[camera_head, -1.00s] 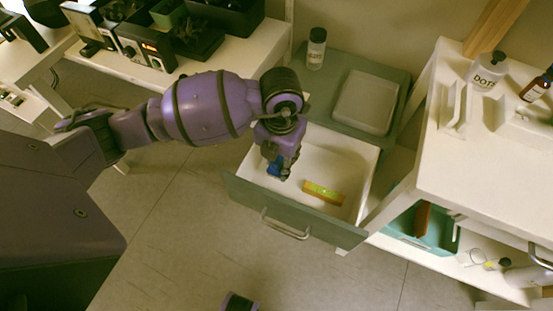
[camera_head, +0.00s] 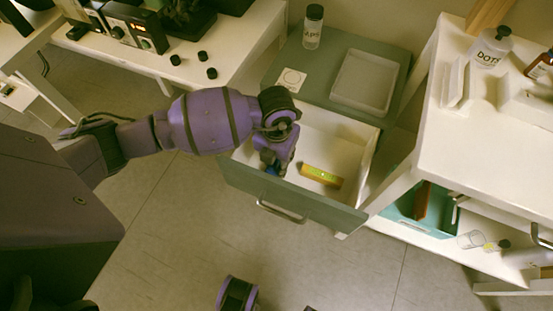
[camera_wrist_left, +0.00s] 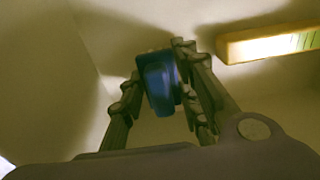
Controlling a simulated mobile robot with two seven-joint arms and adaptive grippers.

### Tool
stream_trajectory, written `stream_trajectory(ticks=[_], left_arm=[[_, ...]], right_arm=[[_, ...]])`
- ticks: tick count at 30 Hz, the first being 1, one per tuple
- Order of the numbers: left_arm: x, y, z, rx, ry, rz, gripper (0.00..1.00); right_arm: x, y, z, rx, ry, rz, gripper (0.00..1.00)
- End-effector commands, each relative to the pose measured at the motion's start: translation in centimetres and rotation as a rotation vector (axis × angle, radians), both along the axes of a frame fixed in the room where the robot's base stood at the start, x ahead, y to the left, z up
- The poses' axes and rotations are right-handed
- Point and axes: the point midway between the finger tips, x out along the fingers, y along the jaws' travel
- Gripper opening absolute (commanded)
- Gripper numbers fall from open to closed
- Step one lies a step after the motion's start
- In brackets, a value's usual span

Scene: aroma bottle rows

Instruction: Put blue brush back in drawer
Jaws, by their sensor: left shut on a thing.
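The open drawer (camera_head: 290,200) has a grey-green front and a white inside. My left gripper (camera_head: 272,167) points down into the left part of the drawer. It is shut on the blue brush (camera_wrist_left: 158,88), which shows between the fingers in the left wrist view; only a bit of blue shows in the head view. The brush looks held inside the drawer walls; I cannot tell whether it touches the bottom. A yellow level-like bar (camera_head: 322,175) lies in the drawer, right of my gripper and apart from it.
The cabinet top (camera_head: 300,112) behind the drawer bears a pale tray (camera_head: 364,84) and a clear bottle with a black cap (camera_head: 313,27). A white table (camera_head: 480,135) stands close on the right. Bare drawer floor lies around the yellow bar.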

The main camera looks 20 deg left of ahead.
Motion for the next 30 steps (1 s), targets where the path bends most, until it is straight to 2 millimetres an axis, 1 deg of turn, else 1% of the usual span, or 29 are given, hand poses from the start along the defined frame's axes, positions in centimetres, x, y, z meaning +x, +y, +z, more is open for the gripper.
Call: stream_trajectory(ticks=[4,5,6,9,17,20,23,26,30], left_arm=[[0.0,0.0,-0.4,0.000,0.001,0.000,0.06],[0.0,0.0,-0.4,0.000,0.000,0.001,0.33],[0.0,0.0,-0.3,0.000,0.000,0.000,0.38],[0.0,0.0,-0.3,0.000,0.000,0.000,0.49],[0.0,0.0,-0.3,0.000,0.001,0.000,0.49],[0.0,0.0,0.2,0.000,0.000,0.000,0.49],[0.1,0.1,1.4,0.000,-0.002,0.000,0.49],[0.1,0.1,3.5,0.001,-0.004,0.000,0.49],[0.1,0.0,6.7,0.000,-0.005,-0.001,0.49]], right_arm=[[0.1,0.0,-0.1,0.000,-0.002,0.000,0.40],[0.2,0.0,-0.1,0.000,-0.003,0.000,0.40],[0.3,0.0,-0.1,0.001,-0.004,0.001,0.40],[0.5,0.1,0.0,0.001,-0.008,0.002,0.40],[0.9,0.1,0.0,0.002,-0.014,0.003,0.40],[0.9,0.1,0.2,0.002,-0.015,0.003,0.40],[0.9,0.1,0.5,0.000,-0.017,0.004,0.40],[0.9,0.1,0.8,-0.001,-0.018,0.006,0.40],[0.8,0.1,1.4,-0.002,-0.018,0.007,0.40]])
